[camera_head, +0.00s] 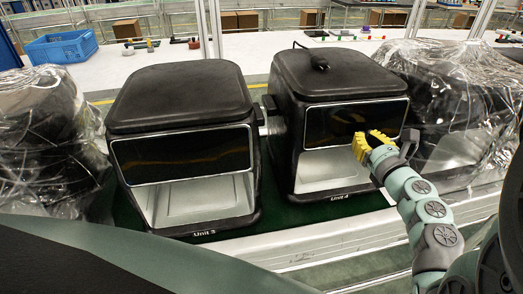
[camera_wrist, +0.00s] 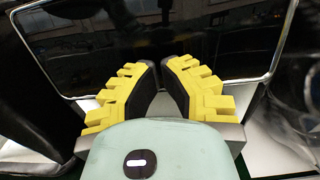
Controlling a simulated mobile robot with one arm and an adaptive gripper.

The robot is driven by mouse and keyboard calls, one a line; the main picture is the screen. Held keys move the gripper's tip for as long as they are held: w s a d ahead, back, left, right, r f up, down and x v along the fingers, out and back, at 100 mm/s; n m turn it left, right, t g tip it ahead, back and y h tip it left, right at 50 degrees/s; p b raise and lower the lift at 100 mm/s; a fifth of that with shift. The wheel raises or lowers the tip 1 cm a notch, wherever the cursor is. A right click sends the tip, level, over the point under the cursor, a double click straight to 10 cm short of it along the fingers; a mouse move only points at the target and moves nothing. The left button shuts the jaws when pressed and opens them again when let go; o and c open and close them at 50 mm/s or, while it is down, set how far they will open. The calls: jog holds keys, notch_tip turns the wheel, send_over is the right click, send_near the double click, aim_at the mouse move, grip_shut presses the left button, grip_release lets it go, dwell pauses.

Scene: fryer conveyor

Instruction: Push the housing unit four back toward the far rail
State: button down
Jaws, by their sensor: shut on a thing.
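Housing unit four (camera_head: 340,75) is a black box with a rounded lid, a dark glossy front panel and an open silver-lined bay below. It stands upright on the green belt, right of centre, with a "Unit 4" label at its front base. My gripper (camera_head: 362,145) has yellow ridged fingers and is at the right part of its front, by the panel's lower edge. In the wrist view the fingers (camera_wrist: 162,65) are drawn close together against the dark panel (camera_wrist: 225,45). What lies between the tips is hidden. The far rail is mostly hidden behind the units.
Unit 3 (camera_head: 180,95) stands left of unit four with a narrow gap. Plastic-wrapped units (camera_head: 50,135) stand at far left and far right (camera_head: 455,95). A dark cable (camera_head: 315,58) lies on unit four's lid. The near metal rail (camera_head: 320,240) runs along the front.

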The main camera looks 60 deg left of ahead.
jog(key=b+v, duration=0.3)
jog(key=v, duration=0.9)
jog(key=shift+f, duration=0.2)
